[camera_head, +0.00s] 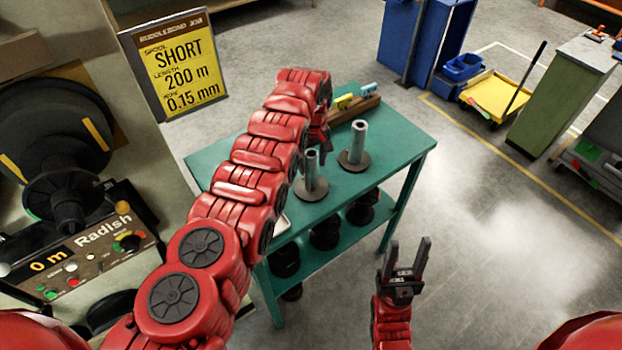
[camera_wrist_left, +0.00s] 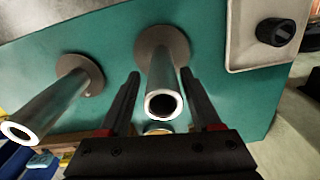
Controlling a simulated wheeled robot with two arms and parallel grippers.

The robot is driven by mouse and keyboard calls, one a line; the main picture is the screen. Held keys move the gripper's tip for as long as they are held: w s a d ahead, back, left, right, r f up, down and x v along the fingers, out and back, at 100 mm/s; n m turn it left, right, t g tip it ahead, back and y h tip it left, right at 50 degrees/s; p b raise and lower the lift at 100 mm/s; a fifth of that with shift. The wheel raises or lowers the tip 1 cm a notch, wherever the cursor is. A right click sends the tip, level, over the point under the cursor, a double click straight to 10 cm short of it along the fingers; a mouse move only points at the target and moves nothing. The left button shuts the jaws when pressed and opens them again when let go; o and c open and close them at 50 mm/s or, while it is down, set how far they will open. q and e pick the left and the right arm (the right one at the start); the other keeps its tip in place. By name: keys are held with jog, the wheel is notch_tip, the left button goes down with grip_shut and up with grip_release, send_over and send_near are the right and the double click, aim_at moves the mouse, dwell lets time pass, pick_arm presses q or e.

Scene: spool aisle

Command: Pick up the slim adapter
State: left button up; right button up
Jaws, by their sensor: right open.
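Two grey metal tube adapters stand upright on round dark bases on the green table (camera_head: 395,165). The left one (camera_head: 312,177), by my left gripper, looks slightly thinner; the other adapter (camera_head: 358,143) stands farther right. In the left wrist view the nearer adapter (camera_wrist_left: 163,82) lies between my left gripper's fingers (camera_wrist_left: 160,74), with gaps on both sides. The other adapter (camera_wrist_left: 62,103) is left of the fingers there. My left gripper (camera_head: 320,138) is open and partly hidden by its own arm in the head view. My right gripper (camera_head: 407,252) is open and empty, in front of the table.
A wooden block with coloured tags (camera_head: 353,107) sits at the table's back. A pale tray (camera_wrist_left: 250,58) holds a dark round part. Several dark spools (camera_head: 325,233) are on the lower shelf.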

pick_arm(q)
jog(key=shift+a, duration=0.2)
grip_shut()
jog(key=shift+r, duration=0.1)
